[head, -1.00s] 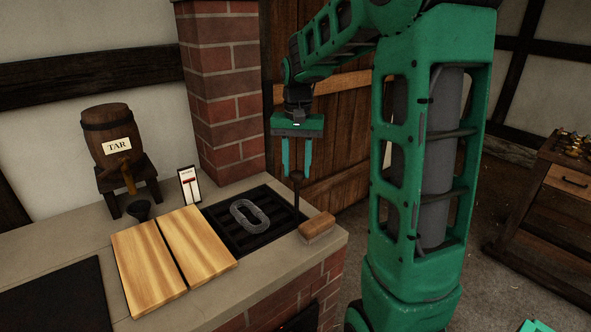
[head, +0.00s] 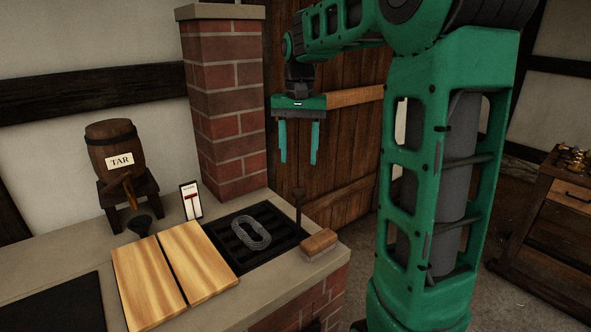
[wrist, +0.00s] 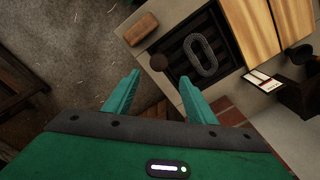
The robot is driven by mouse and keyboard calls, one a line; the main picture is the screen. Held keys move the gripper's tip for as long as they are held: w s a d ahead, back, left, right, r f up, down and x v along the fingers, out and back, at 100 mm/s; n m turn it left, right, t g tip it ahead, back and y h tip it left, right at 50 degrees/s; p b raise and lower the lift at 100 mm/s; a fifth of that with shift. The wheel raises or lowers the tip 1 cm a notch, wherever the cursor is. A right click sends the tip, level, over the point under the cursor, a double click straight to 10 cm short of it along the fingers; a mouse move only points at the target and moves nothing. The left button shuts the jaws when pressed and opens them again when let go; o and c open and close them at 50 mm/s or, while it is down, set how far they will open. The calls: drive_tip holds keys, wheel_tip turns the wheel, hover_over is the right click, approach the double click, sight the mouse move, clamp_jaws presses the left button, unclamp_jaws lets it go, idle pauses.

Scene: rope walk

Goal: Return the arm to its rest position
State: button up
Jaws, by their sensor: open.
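My gripper (head: 299,143) points down with its two teal fingers apart and nothing between them. In the head view it hangs in the air in front of the wooden door, above the back right part of the brick hearth. In the wrist view my gripper (wrist: 160,95) is also open and empty. My green arm reaches up from its column at the right of the head view and bends over to the gripper.
A brick chimney (head: 225,110) stands left of the gripper. A wooden cabinet (head: 550,225) stands at right.

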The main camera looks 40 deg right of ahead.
drive_tip(key=shift+r, duration=0.85)
drive_tip(key=s+a+f, duration=0.1)
drive_tip(key=s+f, duration=0.3)
drive_tip(key=s, duration=0.5)
drive_tip(key=s+a+f+n, duration=0.1)
drive_tip(key=s+f, duration=0.4)
drive_tip(key=s, duration=0.4)
drive_tip(key=s+a+f+n, duration=0.1)
drive_tip(key=s+f, duration=0.4)
drive_tip(key=s, duration=0.4)
drive_tip(key=shift+s+f, duration=0.15)
drive_tip(key=shift+s, duration=0.2)
drive_tip(key=shift+w+f, duration=0.25)
drive_tip(key=shift+w, duration=0.4)
